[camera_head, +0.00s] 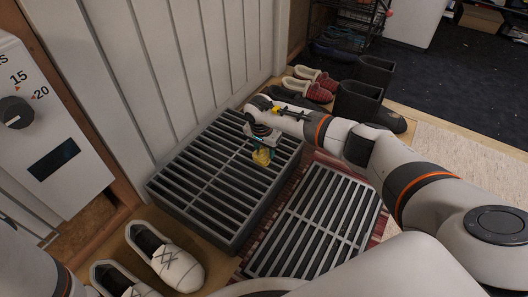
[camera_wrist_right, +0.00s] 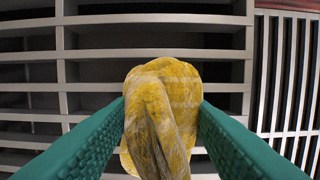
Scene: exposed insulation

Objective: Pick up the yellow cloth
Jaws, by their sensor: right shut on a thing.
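The yellow cloth (camera_wrist_right: 163,105) is crumpled and streaked with grey-white. In the right wrist view it sits between the two green fingers of my right gripper (camera_wrist_right: 162,112), which touch it on both sides. In the head view the cloth (camera_head: 262,158) shows as a small yellow patch under my right gripper (camera_head: 261,150), over the raised grey slatted rack. I cannot tell whether the cloth still touches the slats. My left gripper is not in view; only part of my left arm shows at the lower left.
The raised slatted rack (camera_head: 190,187) stands against the white panelled wall (camera_head: 165,75). A second, lower slatted grate (camera_head: 312,222) lies on a red mat. White shoes (camera_head: 165,255) are at lower left; red slippers (camera_head: 315,83) and dark boots (camera_head: 358,100) stand behind my right arm.

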